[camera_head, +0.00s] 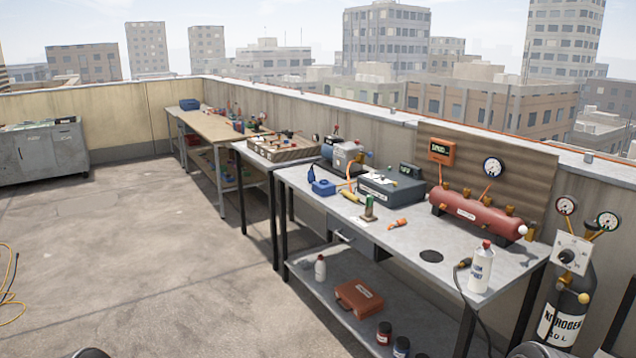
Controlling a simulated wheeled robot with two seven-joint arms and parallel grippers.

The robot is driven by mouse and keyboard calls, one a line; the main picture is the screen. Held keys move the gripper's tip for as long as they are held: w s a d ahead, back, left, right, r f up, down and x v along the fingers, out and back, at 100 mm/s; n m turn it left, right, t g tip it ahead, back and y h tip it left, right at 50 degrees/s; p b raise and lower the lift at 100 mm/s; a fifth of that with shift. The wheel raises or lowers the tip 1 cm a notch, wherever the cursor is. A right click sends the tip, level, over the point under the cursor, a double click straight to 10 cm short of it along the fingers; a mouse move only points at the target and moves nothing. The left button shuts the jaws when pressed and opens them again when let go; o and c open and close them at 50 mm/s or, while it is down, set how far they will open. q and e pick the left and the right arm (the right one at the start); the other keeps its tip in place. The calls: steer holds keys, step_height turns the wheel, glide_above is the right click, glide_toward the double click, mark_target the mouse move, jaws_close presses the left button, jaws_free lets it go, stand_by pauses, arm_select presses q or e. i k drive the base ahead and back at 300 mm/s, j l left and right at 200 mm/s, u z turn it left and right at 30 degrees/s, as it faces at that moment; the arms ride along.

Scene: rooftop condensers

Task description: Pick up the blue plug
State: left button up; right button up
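No thing in view can be told for certain as the blue plug. A blue item (323,187) lies at the left end of the near grey workbench (405,255), with a slim upright blue piece (311,174) beside it. A tiny blue spot (369,154) shows on top of the grey and blue machine (345,156) behind; it is too small to make out. Neither of my grippers is in view.
A red tank (470,212), a white bottle (480,268), a dark grey case (391,188) and an orange tool (397,224) stand or lie on the near bench. A nitrogen cylinder (563,316) stands at right. The floor (140,240) at left is mostly clear.

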mark_target(311, 178)
steer(key=i+j+u, duration=0.25)
steer(key=i, duration=0.75)
steer(key=i+u, duration=0.3)
steer(key=i, duration=0.65)
steer(key=i+j+z, duration=0.15)
steer(key=i+z, duration=0.3)
steer(key=i+j+z, duration=0.4)
steer(key=i, duration=0.15)
steer(key=i+j+z, duration=0.2)
steer(key=z, duration=0.2)
steer(key=i+j+z, duration=0.5)
steer(key=z, duration=0.35)
steer(key=j+z, duration=0.4)
steer(key=i+j, duration=0.05)
steer(key=j, duration=0.05)
